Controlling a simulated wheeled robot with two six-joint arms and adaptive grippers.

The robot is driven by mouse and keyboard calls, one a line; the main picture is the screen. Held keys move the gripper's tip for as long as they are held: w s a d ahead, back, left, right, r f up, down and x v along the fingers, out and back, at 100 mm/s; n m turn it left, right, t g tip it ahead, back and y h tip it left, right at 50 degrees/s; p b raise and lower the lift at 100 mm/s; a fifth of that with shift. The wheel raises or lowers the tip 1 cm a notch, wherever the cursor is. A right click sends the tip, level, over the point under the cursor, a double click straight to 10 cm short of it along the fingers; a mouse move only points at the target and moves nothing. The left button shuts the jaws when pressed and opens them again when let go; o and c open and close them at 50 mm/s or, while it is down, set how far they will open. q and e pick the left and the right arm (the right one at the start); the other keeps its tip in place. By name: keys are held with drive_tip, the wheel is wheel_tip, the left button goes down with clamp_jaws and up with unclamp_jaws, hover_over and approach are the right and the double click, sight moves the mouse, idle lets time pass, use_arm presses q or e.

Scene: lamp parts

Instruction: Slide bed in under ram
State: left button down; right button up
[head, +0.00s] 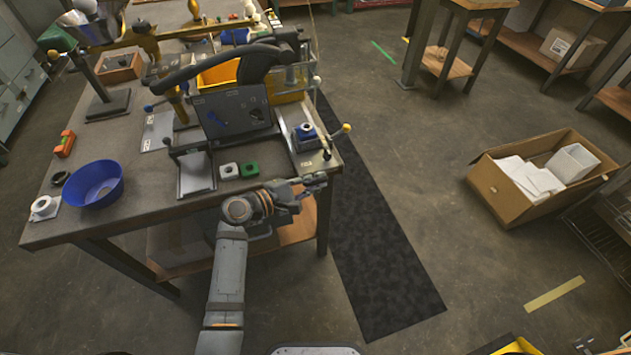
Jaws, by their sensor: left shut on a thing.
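A long narrow grey bed (296,117) runs along the right side of the bench-top press, with a blue and white part (306,131) on it. Its front end reaches the table's front right corner. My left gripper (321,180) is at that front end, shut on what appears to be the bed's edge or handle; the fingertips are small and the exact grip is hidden. The press has a dark front panel (232,110) and a thick black curved arm above it. I cannot clearly make out the ram. My right gripper is not in view.
A second silver slide (196,174) sits left of the bed, beside white and green blocks (249,169). A blue bowl (93,184), tape roll (44,208) and orange level (64,143) lie at left. A cardboard box (500,194) stands on the floor at right.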

sight(317, 168)
use_arm(q)
drive_tip(key=w, duration=0.2)
drive_tip(key=w+a, duration=0.1)
drive_tip(key=w, duration=0.1)
drive_tip(key=shift+a+f+b, duration=0.1)
drive_tip(key=shift+a+b, duration=0.05)
drive_tip(key=shift+b, duration=0.25)
drive_tip(key=c, duration=1.8)
unclamp_jaws()
drive_tip(key=shift+s, duration=0.15)
drive_tip(key=o, duration=0.4)
drive_tip(key=v, duration=1.2)
